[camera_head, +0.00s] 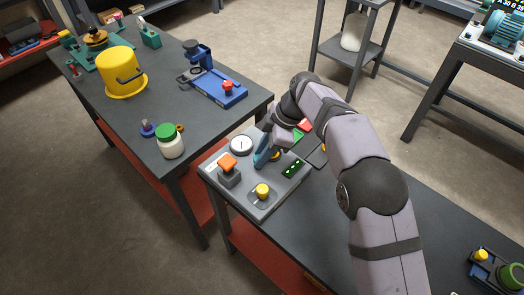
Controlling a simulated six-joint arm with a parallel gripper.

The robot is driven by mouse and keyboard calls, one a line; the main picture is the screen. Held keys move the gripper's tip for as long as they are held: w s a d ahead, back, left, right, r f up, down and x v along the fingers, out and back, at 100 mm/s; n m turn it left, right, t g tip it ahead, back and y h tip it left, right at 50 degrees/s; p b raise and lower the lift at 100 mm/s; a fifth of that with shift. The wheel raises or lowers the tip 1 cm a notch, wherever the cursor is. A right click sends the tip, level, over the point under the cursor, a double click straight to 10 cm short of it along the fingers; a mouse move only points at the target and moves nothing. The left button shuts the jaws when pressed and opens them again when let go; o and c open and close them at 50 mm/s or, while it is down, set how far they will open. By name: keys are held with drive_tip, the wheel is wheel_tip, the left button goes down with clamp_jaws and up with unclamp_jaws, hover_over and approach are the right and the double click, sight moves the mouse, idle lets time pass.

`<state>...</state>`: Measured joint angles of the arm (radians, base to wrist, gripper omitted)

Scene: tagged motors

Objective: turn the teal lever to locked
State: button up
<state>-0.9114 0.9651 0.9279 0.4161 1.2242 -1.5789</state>
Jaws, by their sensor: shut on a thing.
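A grey control panel (240,200) lies on the near dark bench. The teal lever (262,157) stands on the panel's back middle part and leans up to the right. My gripper (270,145) reaches down from the right and is shut on the lever's upper part. The fingertips are small and partly hidden. A red patch (306,124) and a green patch (298,136) show behind my gripper; any lettering on them is unreadable.
The panel also bears an orange knob (228,161), a yellow knob (262,191), a white dial (241,145) and a green-lit display (293,168). A green-lidded jar (171,147), yellow bucket (122,77) and blue fixture (222,90) stand on the left bench.

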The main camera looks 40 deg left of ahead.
sight(271, 166)
idle(0.5)
drive_tip(key=o, duration=1)
drive_tip(key=shift+o, duration=0.2)
drive_tip(key=v, duration=0.7)
drive_tip(key=shift+r+b, duration=0.15)
drive_tip(key=shift+b, duration=0.3)
